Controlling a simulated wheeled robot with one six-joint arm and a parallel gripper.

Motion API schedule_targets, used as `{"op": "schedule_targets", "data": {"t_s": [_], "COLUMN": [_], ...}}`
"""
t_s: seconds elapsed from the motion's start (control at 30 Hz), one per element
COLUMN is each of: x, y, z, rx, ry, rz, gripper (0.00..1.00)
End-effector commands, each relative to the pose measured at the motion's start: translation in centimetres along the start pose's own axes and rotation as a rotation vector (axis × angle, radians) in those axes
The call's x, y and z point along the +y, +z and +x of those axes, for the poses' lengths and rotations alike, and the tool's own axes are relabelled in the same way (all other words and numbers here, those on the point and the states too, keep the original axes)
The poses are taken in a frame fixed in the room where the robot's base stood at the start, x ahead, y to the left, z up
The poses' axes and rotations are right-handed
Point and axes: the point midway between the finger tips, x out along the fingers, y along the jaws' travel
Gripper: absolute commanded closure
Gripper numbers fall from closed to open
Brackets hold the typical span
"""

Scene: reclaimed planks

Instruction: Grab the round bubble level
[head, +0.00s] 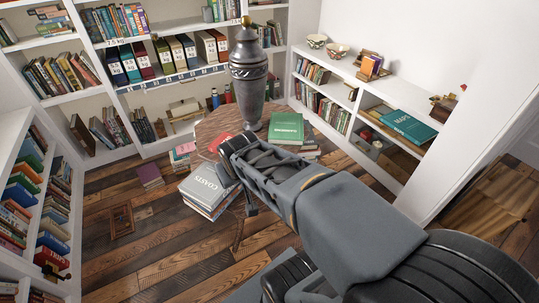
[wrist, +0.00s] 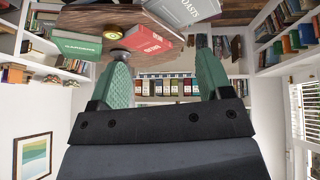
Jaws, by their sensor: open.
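The round bubble level (wrist: 113,28) is a small disc with a yellow-green centre and a dark rim. It lies on the brown wooden tabletop (wrist: 90,19) at the upper left of the wrist view, between a green book and a red book. My gripper (wrist: 166,62) has two green ridged fingers, spread wide with nothing between them. The level is beyond the left finger, apart from it. In the head view my arm reaches over the round table (head: 208,128), and I cannot make out the level or the fingertips there.
A dark urn (head: 248,78) stands on the table. A green book (head: 286,127), a red book (head: 219,141) and a grey COASTS book (head: 206,187) lie around it. White bookshelves (head: 176,24) surround the area.

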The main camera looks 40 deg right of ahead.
Motion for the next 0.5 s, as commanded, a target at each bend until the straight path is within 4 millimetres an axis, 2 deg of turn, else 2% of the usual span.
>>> {"op": "schedule_targets", "data": {"t_s": [0.03, 0.2, 0.3, 0.4, 0.5], "x": [1.9, 8.8, 11.9, 14.2, 15.6], "y": [0.1, -2.2, -2.4, -1.9, -1.1], "z": [3.7, 11.0, 14.4, 16.9, 18.8], "rx": [0.062, 0.347, 0.491, 0.612, 0.705], "ry": [0.051, 0.172, 0.172, 0.142, 0.089], "rz": [0.032, 0.082, 0.085, 0.080, 0.077], "gripper": [0.23, 0.22, 0.22, 0.22, 0.22]}}
